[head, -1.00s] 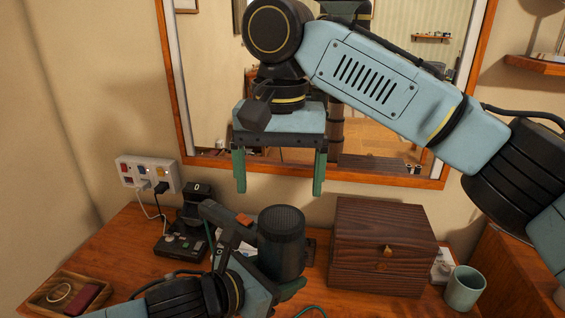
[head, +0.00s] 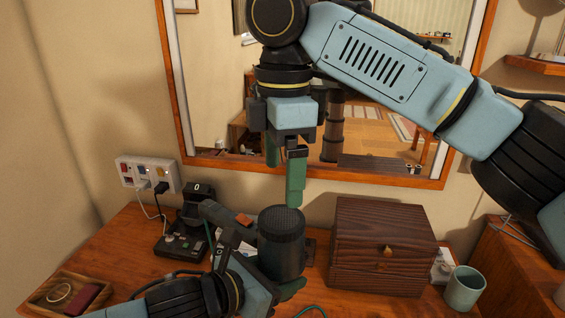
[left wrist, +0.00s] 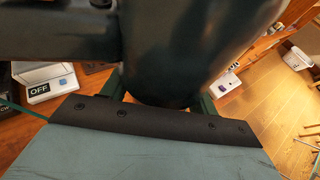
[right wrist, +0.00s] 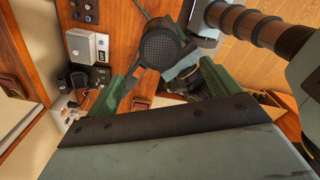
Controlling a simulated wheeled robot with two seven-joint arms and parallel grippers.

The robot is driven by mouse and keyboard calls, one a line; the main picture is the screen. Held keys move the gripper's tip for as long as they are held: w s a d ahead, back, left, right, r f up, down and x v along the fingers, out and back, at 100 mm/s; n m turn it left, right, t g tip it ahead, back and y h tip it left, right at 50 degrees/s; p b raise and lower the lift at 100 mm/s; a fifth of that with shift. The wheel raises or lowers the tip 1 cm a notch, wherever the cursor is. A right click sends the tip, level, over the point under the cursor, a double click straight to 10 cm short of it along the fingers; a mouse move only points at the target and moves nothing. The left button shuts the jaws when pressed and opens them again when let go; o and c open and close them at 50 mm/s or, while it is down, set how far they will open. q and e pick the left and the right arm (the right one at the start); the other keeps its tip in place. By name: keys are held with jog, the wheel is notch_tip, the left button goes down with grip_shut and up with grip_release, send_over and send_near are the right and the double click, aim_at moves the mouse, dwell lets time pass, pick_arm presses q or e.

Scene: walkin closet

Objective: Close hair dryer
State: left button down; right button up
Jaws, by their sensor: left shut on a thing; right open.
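The hair dryer (head: 282,245) is a dark cylinder with a round meshed end facing up, held above the table in front of the mirror. My left gripper (head: 282,288) is shut on it from below; its dark body fills the upper left wrist view (left wrist: 185,45), hiding the grip. My right gripper (head: 284,175) is open and empty, pointing down just above the meshed end, with its fingers one nearer and one farther. The right wrist view shows the meshed end (right wrist: 160,50) between and beyond the fingers (right wrist: 168,86).
A dark wooden box (head: 382,250) stands right of the dryer, with a grey-green cup (head: 465,287) beyond it. A black switch unit (head: 180,243) stands at left below a wall socket (head: 147,174). A wooden tray (head: 62,298) lies at front left. The mirror is close behind.

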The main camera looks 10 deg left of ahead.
aim_at(282, 218)
jog(key=n, duration=0.3)
jog(key=shift+r+n, duration=0.15)
jog(key=shift+n, duration=0.15)
jog(key=shift+f, duration=4)
